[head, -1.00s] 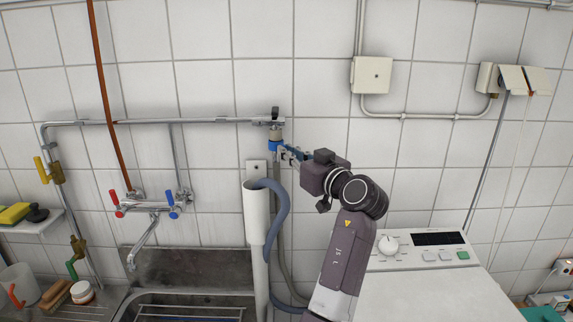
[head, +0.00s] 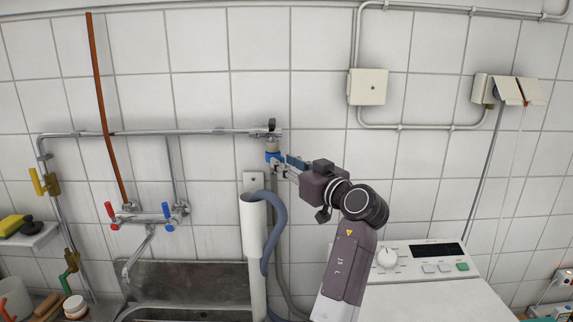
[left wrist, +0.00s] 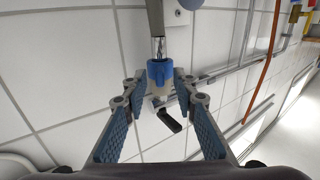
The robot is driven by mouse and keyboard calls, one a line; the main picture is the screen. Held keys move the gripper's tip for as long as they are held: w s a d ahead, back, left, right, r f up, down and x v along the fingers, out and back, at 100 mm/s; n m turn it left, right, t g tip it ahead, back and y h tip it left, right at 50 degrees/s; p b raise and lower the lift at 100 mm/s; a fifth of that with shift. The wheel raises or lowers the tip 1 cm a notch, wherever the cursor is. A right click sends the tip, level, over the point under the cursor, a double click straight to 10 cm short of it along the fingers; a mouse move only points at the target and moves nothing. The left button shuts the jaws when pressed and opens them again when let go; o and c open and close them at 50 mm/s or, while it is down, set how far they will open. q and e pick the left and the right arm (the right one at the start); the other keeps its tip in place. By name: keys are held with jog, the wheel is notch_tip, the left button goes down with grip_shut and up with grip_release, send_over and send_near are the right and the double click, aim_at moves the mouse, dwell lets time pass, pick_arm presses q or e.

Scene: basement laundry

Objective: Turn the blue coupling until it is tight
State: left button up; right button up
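The blue coupling (head: 272,156) sits under the tap at the right end of the wall pipe, at the top of a grey hose (head: 274,215). In the left wrist view the coupling (left wrist: 160,72) is seen upside down, with the hose above it and the tap's black lever (left wrist: 169,120) below. My left gripper (head: 283,163) reaches it from the right. In the left wrist view its blue-padded fingers (left wrist: 160,88) stand on either side of the coupling, with narrow gaps showing. The gripper looks open. How tight the coupling is cannot be seen. My right gripper is not in view.
A white standpipe (head: 253,225) with a blue-grey hose (head: 279,215) stands just below. A mixer tap (head: 150,216) and metal sink (head: 185,283) are to the left. A white washing machine (head: 425,295) stands at the right. The tiled wall is close behind the coupling.

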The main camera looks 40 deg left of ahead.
pick_arm(q)
jog(key=v, duration=0.7)
jog(key=shift+d, duration=0.25)
jog(key=p+x, duration=0.2)
jog(key=p, duration=0.1)
jog(key=p+x, duration=0.6)
jog(key=shift+r+p, duration=0.35)
jog(key=shift+p, duration=0.05)
jog(key=shift+c, duration=0.6)
grip_shut()
